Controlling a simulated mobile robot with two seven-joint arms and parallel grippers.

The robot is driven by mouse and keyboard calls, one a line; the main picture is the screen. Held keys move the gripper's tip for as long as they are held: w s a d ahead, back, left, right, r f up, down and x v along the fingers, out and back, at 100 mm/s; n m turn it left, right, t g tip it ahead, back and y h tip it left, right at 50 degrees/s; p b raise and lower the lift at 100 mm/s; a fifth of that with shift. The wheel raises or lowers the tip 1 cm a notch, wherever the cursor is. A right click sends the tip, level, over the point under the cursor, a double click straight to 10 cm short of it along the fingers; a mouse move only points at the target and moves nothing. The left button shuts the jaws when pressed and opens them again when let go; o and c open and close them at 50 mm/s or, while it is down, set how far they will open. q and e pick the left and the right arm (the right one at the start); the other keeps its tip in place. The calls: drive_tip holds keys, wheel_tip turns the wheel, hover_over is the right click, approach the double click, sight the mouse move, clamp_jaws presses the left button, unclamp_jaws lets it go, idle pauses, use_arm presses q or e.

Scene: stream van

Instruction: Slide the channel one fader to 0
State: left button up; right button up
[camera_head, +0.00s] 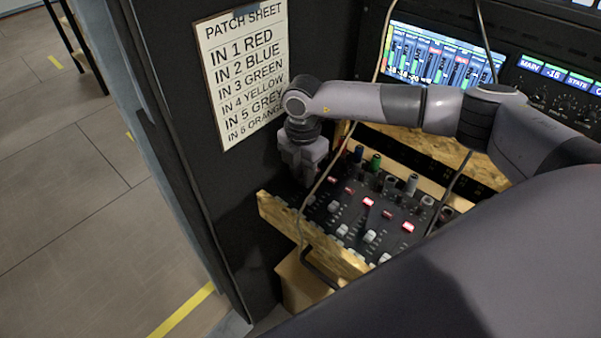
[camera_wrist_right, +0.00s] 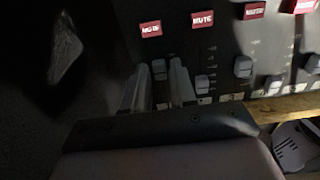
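The mixer (camera_head: 350,212) is a dark sloped panel with rows of fader caps and lit red mute buttons. In the right wrist view, the leftmost fader cap (camera_wrist_right: 158,68), taken as channel one, stands below the leftmost mute button (camera_wrist_right: 150,28). My right gripper (camera_head: 301,178) points down at the mixer's left end. In the wrist view its two fingers (camera_wrist_right: 158,82) stand on either side of that cap, with narrow dark gaps still showing. The cap's scale is partly hidden by the fingers. My left gripper is not in view.
A second fader cap (camera_wrist_right: 202,82) stands close right of the fingers. Coloured knobs (camera_head: 375,162) line the mixer's back. A dark wall with a patch sheet (camera_head: 243,75) rises at the left. Loose cables (camera_head: 330,165) hang across the mixer. A screen (camera_head: 440,58) is behind.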

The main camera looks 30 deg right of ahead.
drive_tip(key=shift+o, duration=0.7)
drive_tip(key=shift+r, duration=0.1)
drive_tip(key=shift+r, duration=3.5)
